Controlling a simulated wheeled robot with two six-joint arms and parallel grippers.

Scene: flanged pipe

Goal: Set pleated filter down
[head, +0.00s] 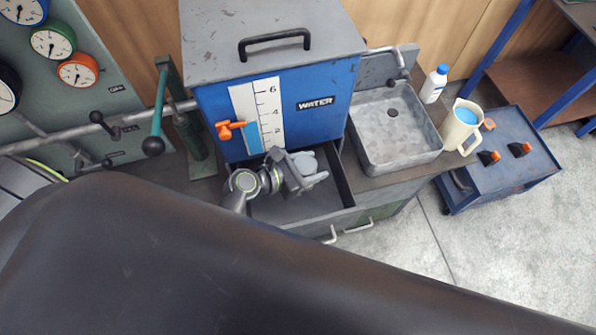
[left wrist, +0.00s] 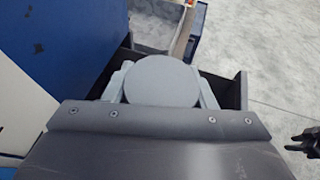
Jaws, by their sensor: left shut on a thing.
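My left gripper (head: 314,174) is over the open drawer (head: 268,208) below the blue water tank. It is shut on a round grey thing, taken to be the pleated filter (head: 305,161). In the left wrist view the filter shows as a flat grey disc (left wrist: 160,81) between the two pale fingers (left wrist: 160,88). Its pleats and underside are hidden. I cannot tell whether it touches the drawer floor. My right gripper is not seen in the head view.
The blue tank (head: 285,110) stands close behind the gripper. To the right are a metal sink (head: 392,130), a white bottle (head: 434,84), a cream jug (head: 461,125) and a blue cart (head: 500,165). A dark shape (left wrist: 306,144) at the left wrist view's right edge is unclear.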

